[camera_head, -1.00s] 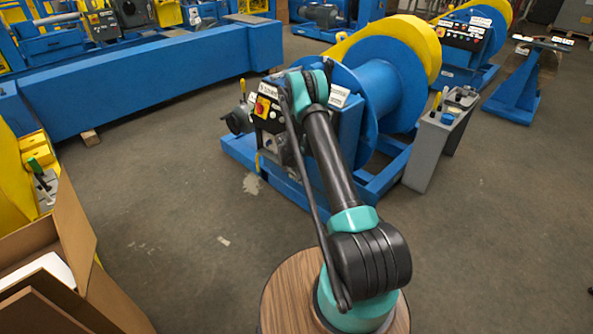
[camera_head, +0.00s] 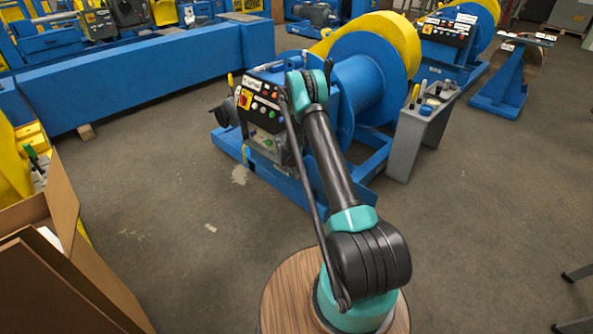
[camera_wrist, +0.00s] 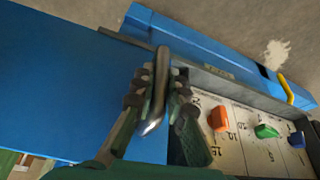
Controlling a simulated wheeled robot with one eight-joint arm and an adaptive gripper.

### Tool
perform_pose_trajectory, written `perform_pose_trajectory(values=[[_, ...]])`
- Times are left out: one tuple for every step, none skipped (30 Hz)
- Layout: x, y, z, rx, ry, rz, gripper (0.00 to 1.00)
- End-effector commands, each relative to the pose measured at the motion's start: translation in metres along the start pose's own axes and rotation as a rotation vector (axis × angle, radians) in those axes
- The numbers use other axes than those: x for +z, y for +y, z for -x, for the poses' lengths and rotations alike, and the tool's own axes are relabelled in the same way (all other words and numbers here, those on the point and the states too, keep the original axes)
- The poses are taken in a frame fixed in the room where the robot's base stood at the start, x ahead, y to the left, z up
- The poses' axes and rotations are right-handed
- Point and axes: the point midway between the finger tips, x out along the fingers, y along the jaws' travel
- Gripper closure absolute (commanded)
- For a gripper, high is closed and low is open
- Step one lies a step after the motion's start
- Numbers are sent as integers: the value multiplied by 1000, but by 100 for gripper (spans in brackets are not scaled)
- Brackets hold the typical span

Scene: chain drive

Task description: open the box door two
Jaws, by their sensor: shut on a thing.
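In the wrist view, my gripper (camera_wrist: 158,98) is shut on a bent metal handle (camera_wrist: 157,100) at the edge of a flat blue door (camera_wrist: 65,85). The door stands apart from a light control panel (camera_wrist: 235,140) with orange, green and blue knobs, and the panel shows at its right. In the head view, my arm reaches to the blue machine (camera_head: 205,140) with the large spool (camera_head: 365,85). My arm covers much of its near side, and I cannot make out my fingers or the door clearly there.
A grey stand (camera_head: 415,140) with small items is right of the spool. An open cardboard box (camera_head: 75,275) is at the lower left. A long blue beam (camera_head: 130,75) runs behind. The floor (camera_head: 480,220) on the right is clear, except for dark legs at the far right edge.

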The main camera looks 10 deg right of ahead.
Motion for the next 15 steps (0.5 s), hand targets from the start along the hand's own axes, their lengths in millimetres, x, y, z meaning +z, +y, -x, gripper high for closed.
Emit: perform_pose_trajectory(values=[[0,0,0,0,0,0,100],[0,0,0,0,0,0,100],[0,0,0,0,0,0,86],[0,0,0,0,0,0,82],[0,0,0,0,0,0,78],[0,0,0,0,0,0,73],[0,0,0,0,0,0,70],[0,0,0,0,0,0,66],[0,0,0,0,0,0,66],[0,0,0,0,0,0,66],[0,0,0,0,0,0,66],[0,0,0,0,0,0,66],[0,0,0,0,0,0,66],[0,0,0,0,0,0,66],[0,0,0,0,0,0,66]])
